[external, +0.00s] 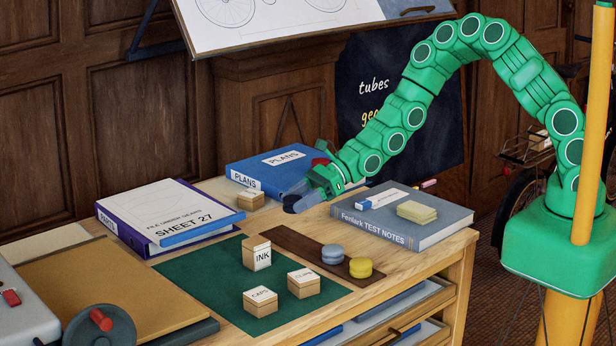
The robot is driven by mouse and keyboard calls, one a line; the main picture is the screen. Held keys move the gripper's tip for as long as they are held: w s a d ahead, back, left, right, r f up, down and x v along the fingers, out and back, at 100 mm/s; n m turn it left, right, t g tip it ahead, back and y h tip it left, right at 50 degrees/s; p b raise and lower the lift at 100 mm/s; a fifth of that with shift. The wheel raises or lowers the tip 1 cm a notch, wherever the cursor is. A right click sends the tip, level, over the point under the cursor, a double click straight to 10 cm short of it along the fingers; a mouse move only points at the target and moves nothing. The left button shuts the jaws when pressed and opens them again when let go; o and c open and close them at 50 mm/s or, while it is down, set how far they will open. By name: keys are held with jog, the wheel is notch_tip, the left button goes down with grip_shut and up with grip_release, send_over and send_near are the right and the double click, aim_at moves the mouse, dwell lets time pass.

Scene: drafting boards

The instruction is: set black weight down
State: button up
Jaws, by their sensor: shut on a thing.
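My gripper (304,196) is at the end of the green arm, over the middle of the wooden table. It is shut on a small dark round piece, the black weight (290,203), mostly hidden by the fingers. The weight appears just beyond the far end of a dark brown strip (292,241); I cannot tell its height above the table. A blue-grey weight (332,254) and a yellow weight (361,267) lie on the near end of that strip.
A green mat (200,280) holds several labelled boxes, one marked INK (256,253). A blue PLANS binder (262,170) lies behind my gripper. A grey TEST NOTES book (430,229) lies to the right. The strip's far half is bare.

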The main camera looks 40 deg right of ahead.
aim_at(287, 234)
jog(key=shift+w+a+f, duration=0.25)
jog(key=shift+w+f, duration=0.1)
jog(key=shift+f, duration=0.2)
jog(key=shift+w+a+f, duration=0.3)
jog(key=shift+w+f, duration=0.05)
jog(key=shift+f, duration=0.25)
jog(key=shift+w+a+f, duration=0.25)
jog(key=shift+w+f, duration=0.1)
jog(key=shift+f, duration=0.2)
jog(key=shift+w+a+f, duration=0.1)
jog(key=shift+f, duration=1.5)
jog(key=o, duration=1.4)
jog(key=shift+f, duration=0.1)
jog(key=shift+o, duration=0.2)
jog(key=shift+d+r, duration=0.25)
jog(key=shift+d, duration=0.1)
jog(key=v, duration=1.1)
jog(key=shift+d, duration=0.15)
